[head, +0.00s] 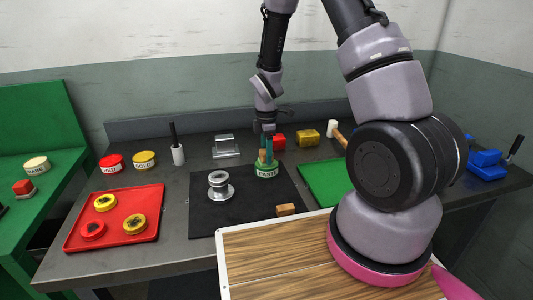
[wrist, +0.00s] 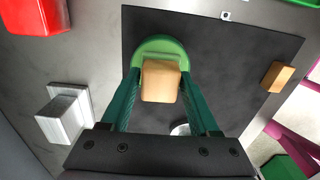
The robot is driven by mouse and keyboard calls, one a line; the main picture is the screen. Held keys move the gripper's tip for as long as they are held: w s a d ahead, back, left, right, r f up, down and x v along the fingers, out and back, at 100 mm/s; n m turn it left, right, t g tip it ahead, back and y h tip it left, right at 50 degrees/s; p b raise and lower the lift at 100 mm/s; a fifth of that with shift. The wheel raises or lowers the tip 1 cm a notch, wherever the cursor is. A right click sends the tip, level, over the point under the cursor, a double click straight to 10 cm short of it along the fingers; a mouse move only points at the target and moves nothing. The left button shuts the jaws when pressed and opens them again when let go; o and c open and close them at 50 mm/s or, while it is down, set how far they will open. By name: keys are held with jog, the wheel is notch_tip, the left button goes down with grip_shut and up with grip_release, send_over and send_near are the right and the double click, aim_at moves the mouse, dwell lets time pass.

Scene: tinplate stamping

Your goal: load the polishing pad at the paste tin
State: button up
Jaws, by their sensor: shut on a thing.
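The paste tin (head: 267,172), green with a label on its front, stands on the dark mat; its round green rim shows in the wrist view (wrist: 158,43). My gripper (head: 266,152) points down over this tin, its green fingers shut on the tan handle of the polishing pad (wrist: 160,80). The handle also shows between the fingers in the head view (head: 262,156). The pad's underside is hidden, so I cannot tell whether it touches the paste. In the wrist view, the handle overlaps the lower part of the tin.
A silver round fixture (head: 220,186) and a small wooden block (head: 285,209) are on the mat (head: 240,215). A red tray (head: 125,233) holds several tins at left. A grey metal stand (head: 225,147) and a red box (head: 279,140) are behind. The mat's front left is clear.

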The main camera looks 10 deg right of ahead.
jog(key=shift+r, duration=3.5)
